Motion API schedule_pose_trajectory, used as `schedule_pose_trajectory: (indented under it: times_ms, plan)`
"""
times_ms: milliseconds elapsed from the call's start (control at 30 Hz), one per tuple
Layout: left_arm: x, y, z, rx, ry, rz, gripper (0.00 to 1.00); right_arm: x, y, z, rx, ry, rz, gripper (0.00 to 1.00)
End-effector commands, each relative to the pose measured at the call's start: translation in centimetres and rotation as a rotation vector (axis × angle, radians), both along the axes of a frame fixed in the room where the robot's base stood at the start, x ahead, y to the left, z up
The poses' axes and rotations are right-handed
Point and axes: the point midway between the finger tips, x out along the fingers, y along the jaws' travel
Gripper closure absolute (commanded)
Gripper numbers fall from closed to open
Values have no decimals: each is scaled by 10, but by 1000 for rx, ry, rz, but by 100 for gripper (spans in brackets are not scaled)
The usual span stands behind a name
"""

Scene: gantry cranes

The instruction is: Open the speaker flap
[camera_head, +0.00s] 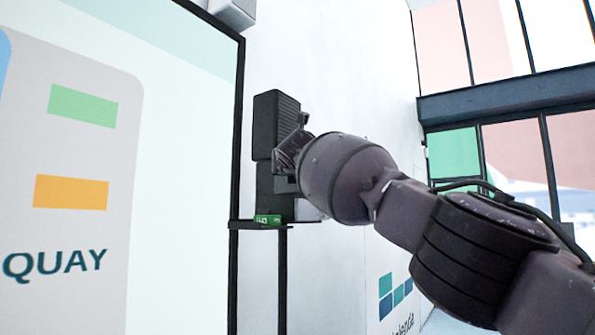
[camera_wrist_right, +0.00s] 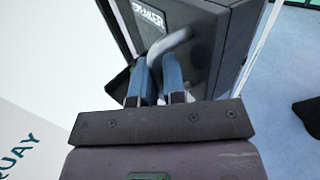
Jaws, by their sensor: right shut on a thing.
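A dark grey speaker box (camera_head: 264,125) with a ribbed side is mounted on the white wall, right of the big screen. In the right wrist view its dark flap (camera_wrist_right: 205,60) carries partly readable white lettering and a curved pale grey handle (camera_wrist_right: 178,40). My right gripper (camera_wrist_right: 158,68) has its two blue fingers closed around the lower end of the handle. In the head view the right gripper (camera_head: 284,158) is at the box's right side, and its fingers are mostly hidden. I cannot tell how far the flap stands from the box. My left gripper is in neither view.
A small shelf (camera_head: 250,225) below the box holds a small green item (camera_head: 267,218). The large framed screen (camera_head: 185,190) stands close on the left. Windows (camera_head: 505,150) are at the right, behind my right arm.

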Motion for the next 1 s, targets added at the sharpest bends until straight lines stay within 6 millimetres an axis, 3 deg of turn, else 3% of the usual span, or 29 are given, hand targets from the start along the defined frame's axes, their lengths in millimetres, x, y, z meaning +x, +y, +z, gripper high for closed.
schedule_pose_trajectory:
  times_ms: [800,833,1000]
  plan:
    - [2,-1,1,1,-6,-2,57,-2,7,4,-6,-8,-34,100]
    - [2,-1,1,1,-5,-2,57,-2,7,4,-6,-8,-34,86]
    - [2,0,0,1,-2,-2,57,-2,8,3,-3,-5,-34,64]
